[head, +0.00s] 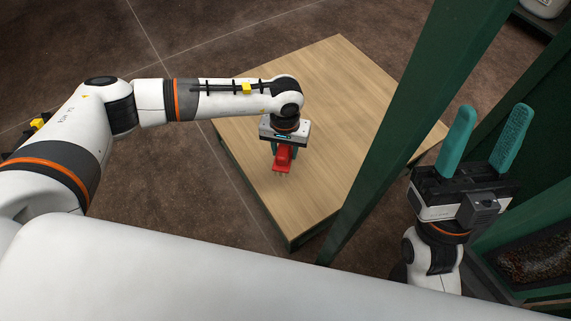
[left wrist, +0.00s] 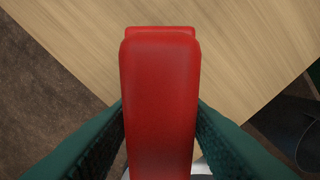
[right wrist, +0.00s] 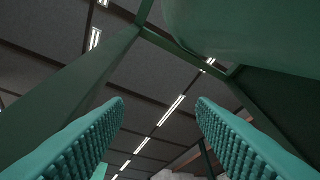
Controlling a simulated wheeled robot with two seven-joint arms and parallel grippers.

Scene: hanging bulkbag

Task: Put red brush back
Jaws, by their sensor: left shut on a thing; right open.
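The red brush (head: 284,155) is in my left gripper (head: 280,151), over the wooden tabletop in the head view. In the left wrist view the red brush (left wrist: 160,95) fills the middle, with the two green fingers closed on either side of it. Whether the brush touches the tabletop I cannot tell. My right gripper (head: 484,138) is open and empty, with its teal fingers pointing up beside the green post. Its two fingers show wide apart in the right wrist view (right wrist: 160,130).
The wooden table (head: 335,85) has a bare top around the brush. A green post (head: 415,120) slants between the table and my right gripper. More green frame parts stand at the right. A dark container (head: 540,260) with grainy contents is at the lower right.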

